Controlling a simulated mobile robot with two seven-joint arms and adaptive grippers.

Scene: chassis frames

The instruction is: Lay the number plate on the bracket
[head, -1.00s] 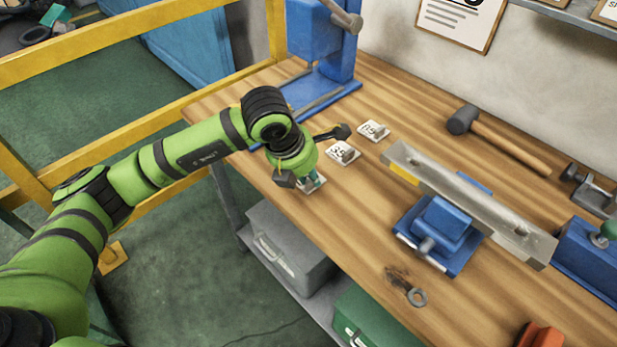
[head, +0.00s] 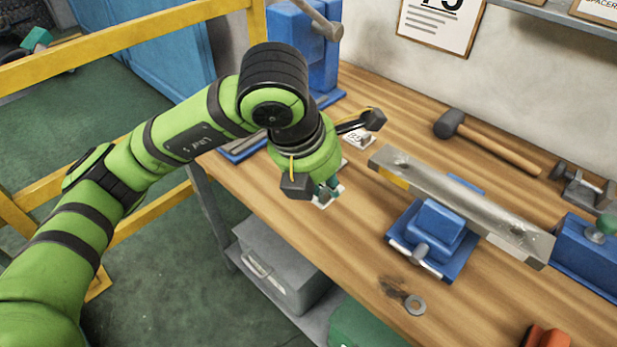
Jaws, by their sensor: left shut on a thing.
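My left gripper (head: 327,187) hangs over the left part of the bench, shut on a small white number plate (head: 325,200). Only an edge and corner of this plate show below the fingers, and its number is hidden. The plate appears raised off the wood, but the gap is hard to judge. Another white number plate (head: 359,139) with dark figures lies on the bench behind the gripper, partly covered. A long grey metal bar (head: 455,199) with a yellow patch, seemingly the bracket, lies across a blue vise (head: 434,238) to the right. My right gripper is out of view.
The wooden bench (head: 345,255) is clear between the gripper and the vise. A hammer (head: 490,142) lies behind the bar. A washer (head: 414,304) lies in front of the vise. A blue machine (head: 318,50) stands at the back left, and a yellow rail (head: 120,48) runs at left.

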